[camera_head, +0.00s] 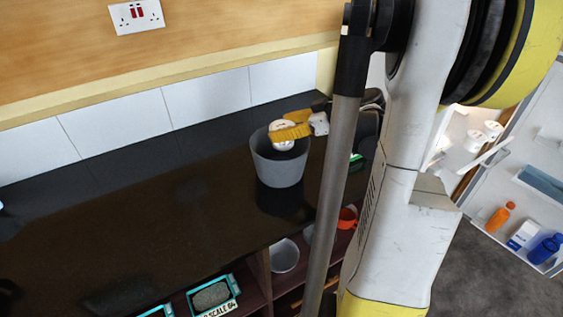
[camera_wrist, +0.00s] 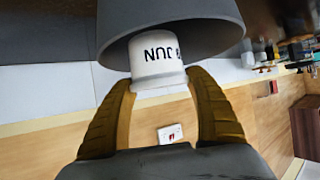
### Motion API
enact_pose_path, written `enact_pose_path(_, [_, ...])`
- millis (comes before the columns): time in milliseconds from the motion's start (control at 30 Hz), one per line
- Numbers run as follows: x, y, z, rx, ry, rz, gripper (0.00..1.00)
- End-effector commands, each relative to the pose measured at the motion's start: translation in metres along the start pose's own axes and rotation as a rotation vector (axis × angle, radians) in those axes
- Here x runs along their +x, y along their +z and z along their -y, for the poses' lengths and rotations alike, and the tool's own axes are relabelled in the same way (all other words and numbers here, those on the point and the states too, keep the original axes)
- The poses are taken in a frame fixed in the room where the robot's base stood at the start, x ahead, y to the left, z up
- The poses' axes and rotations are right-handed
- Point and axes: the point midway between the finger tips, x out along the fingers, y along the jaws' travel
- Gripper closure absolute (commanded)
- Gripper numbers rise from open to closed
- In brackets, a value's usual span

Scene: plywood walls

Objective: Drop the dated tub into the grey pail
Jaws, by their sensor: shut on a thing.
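The grey pail (camera_head: 279,170) stands upright on the dark counter. The tub is at the pail's open mouth, with its lower part seemingly within the rim. In the wrist view the pail (camera_wrist: 185,18) fills the top. The pail's floor is hidden.
The dark counter (camera_head: 130,215) is largely clear left of the pail. White tiles and a wall socket (camera_head: 137,16) are behind. Shelves below hold a grey cup (camera_head: 284,256) and an orange item (camera_head: 347,218). An open white door with bottles (camera_head: 500,217) stands at right.

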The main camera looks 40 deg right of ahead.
Motion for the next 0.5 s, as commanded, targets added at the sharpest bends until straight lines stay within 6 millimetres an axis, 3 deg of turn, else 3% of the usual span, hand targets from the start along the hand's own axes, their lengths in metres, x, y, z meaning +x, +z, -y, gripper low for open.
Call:
enact_pose_path(67, [-0.0004, -0.0008, 0.0000, 0.000, 0.000, -0.001, 0.73])
enact_pose_path(100, [-0.0004, -0.0008, 0.0000, 0.000, 0.000, -0.001, 0.29])
enact_pose_path(167, [-0.0004, -0.0008, 0.0000, 0.000, 0.000, 0.000, 0.11])
enact_pose_path(500, [-0.0020, -0.0005, -0.0001, 0.000, 0.001, 0.000, 0.08])
